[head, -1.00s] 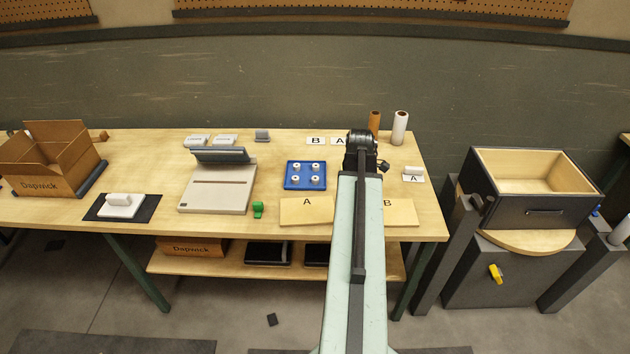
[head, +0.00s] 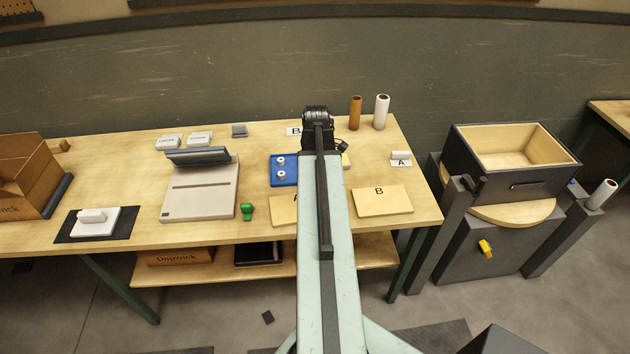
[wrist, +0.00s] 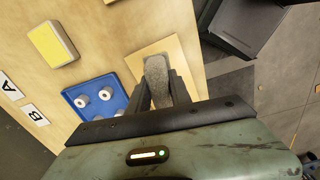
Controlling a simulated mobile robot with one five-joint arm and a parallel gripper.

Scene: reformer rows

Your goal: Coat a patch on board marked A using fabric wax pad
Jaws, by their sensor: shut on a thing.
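My gripper (wrist: 160,82) is shut on a grey, rounded pad (wrist: 156,68), which looks like the fabric wax pad; no label on it shows. In the wrist view the pad is over a pale wooden board (wrist: 186,52) in front of the blue tray, where board A lies. I cannot tell whether it touches. In the head view board A (head: 283,211) is partly hidden behind my arm, with its letter mostly covered. Board B (head: 383,203) lies to its right in plain view. My gripper's fingers are hidden in the head view.
A blue tray (head: 283,180) with white knobs stands behind board A. A yellow-topped block (wrist: 53,45) lies beyond it. A green item (head: 247,212) and a beige machine (head: 200,190) are to the left. Brown (head: 355,113) and white (head: 381,112) rolls stand at the back right.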

